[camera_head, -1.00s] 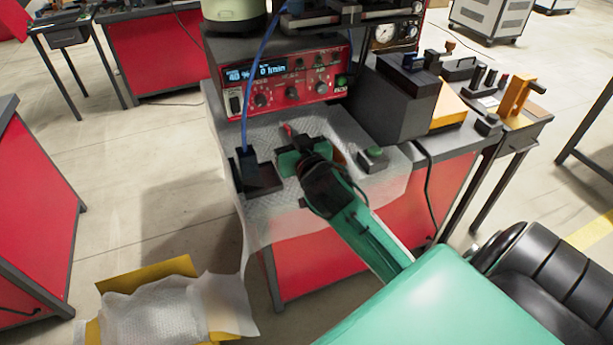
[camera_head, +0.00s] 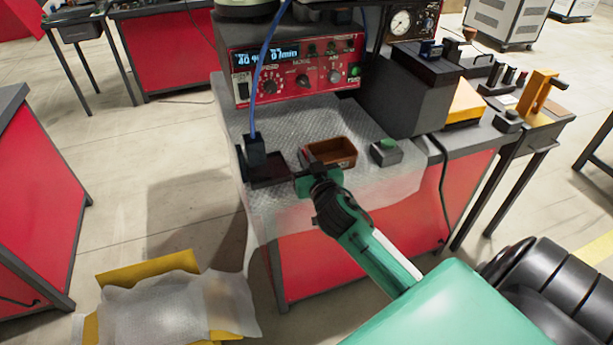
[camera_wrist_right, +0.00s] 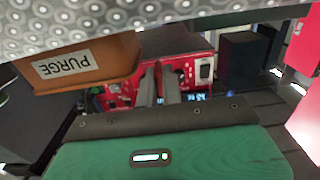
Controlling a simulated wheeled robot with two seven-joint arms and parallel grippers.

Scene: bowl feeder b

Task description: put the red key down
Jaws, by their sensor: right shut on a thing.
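My right gripper (camera_head: 312,167) is at the left front of the brown open bin (camera_head: 345,157) on the bench, overlapping its near left corner in the head view. In the right wrist view its two grey fingers (camera_wrist_right: 160,82) are close together. The bin also shows upside down in the right wrist view (camera_wrist_right: 105,60), with a PURGE label. My left gripper is not in view.
A black tray (camera_head: 268,181) lies left of the gripper. A grey box with a green button (camera_head: 386,151) stands right of the bin. The red control unit (camera_head: 300,72) is behind, with a blue cable (camera_head: 256,85). Bubble wrap (camera_head: 225,150) covers the bench top.

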